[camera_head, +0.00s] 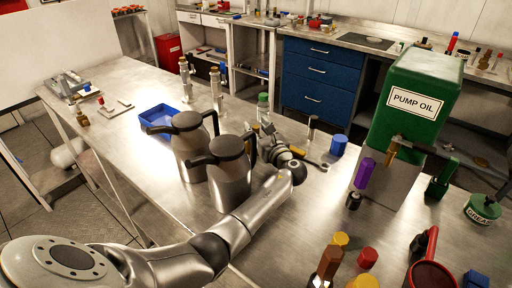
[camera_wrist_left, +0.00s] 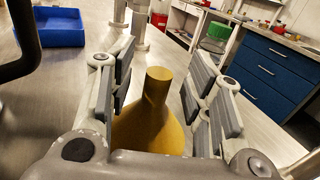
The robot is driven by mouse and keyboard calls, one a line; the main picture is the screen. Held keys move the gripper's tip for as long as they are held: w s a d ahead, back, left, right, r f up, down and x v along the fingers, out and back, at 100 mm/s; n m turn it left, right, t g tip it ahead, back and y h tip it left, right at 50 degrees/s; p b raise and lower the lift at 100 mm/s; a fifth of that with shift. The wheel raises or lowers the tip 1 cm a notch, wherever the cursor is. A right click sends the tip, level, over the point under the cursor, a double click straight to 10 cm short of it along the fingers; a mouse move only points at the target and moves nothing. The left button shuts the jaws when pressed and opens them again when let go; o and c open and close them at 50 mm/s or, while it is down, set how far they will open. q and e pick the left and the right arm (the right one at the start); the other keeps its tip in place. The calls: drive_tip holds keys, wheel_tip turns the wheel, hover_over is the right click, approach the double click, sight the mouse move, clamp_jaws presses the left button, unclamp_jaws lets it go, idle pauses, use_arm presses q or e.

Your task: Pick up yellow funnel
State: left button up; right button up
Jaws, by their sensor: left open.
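The yellow funnel (camera_wrist_left: 150,120) stands spout up on the steel bench in the left wrist view. My left gripper (camera_wrist_left: 158,80) is open, with its fingers on either side of the funnel. The spout is between the fingers, and the lower cone is partly hidden by the gripper's body. I cannot tell whether a finger touches it. In the head view my left gripper (camera_head: 267,138) is low over the bench, just right of the metal jugs. It hides most of the funnel there. My right gripper is not in view.
Two metal jugs (camera_head: 230,182) stand close left of the gripper. A blue tray (camera_head: 157,118) is behind them. A clear bottle with a green cap (camera_head: 263,101) stands just behind the gripper. A green pump oil tank (camera_head: 412,105) and a purple cylinder (camera_head: 364,173) are to the right.

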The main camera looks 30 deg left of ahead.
use_arm(q)
clamp_jaws()
idle(0.3)
drive_tip(key=shift+r, duration=0.15)
